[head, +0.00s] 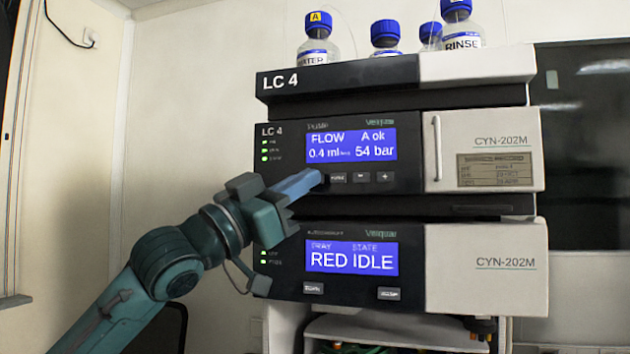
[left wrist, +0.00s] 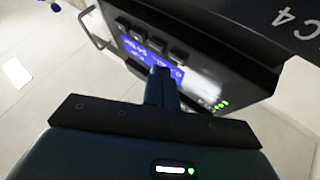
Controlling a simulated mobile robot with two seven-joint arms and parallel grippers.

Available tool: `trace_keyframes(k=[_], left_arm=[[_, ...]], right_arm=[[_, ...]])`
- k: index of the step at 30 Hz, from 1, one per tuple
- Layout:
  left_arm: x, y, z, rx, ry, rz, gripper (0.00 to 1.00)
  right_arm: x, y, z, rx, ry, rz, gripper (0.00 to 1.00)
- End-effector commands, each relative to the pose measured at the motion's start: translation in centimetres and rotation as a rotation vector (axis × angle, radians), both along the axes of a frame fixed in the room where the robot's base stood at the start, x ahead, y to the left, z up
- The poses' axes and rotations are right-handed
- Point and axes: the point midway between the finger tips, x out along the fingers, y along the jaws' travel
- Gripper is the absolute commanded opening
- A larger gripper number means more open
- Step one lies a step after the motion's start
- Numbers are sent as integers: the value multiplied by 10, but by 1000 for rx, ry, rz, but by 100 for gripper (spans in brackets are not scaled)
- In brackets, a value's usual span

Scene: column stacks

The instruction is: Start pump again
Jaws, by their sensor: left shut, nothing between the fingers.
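The pump module (head: 408,180) of the LC 4 stack is in the middle of the head view. Its blue display (head: 351,146) reads FLOW 0.4 ml, A ok, 54 bar. Green lights (head: 265,150) are lit at its left. Below the display is a button row, with a wide button (head: 338,178), a minus button (head: 360,177) and a plus button (head: 384,176). My left gripper (head: 316,178) is shut and empty, its tips at the row's left end, covering what is there. Contact cannot be told. The fingers also show in the left wrist view (left wrist: 161,78), before the tilted panel.
Below is a module whose display (head: 351,258) reads RED IDLE, with two buttons under it. Several blue-capped bottles (head: 386,38) stand on the stack. A vertical handle (head: 436,148) sits right of the pump panel. A dark screen (head: 590,145) is at right.

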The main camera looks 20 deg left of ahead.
Motion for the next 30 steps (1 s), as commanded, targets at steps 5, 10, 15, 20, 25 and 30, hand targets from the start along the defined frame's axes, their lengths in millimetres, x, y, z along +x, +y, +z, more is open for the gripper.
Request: trace_keyframes(k=[5, 10, 15, 20, 25, 30], left_arm=[[0, 0, 0, 0, 0, 0, 0], [-9, 0, -1, 0, -2, -1, 0], [-26, 1, -2, 1, -1, -1, 0], [-41, 2, -1, 0, -3, 1, 0], [-49, 2, 0, -1, -1, 0, 0], [-50, 2, 0, 0, 0, 0, 0]], right_arm=[[0, 0, 0, 0, 0, 0, 76], [0, 0, -4, 0, -1, 0, 76], [0, 0, -10, 0, -1, 0, 76], [0, 0, -13, 0, -1, 0, 76], [0, 0, -14, 0, -1, 0, 76], [0, 0, -14, 0, -1, 0, 76]])
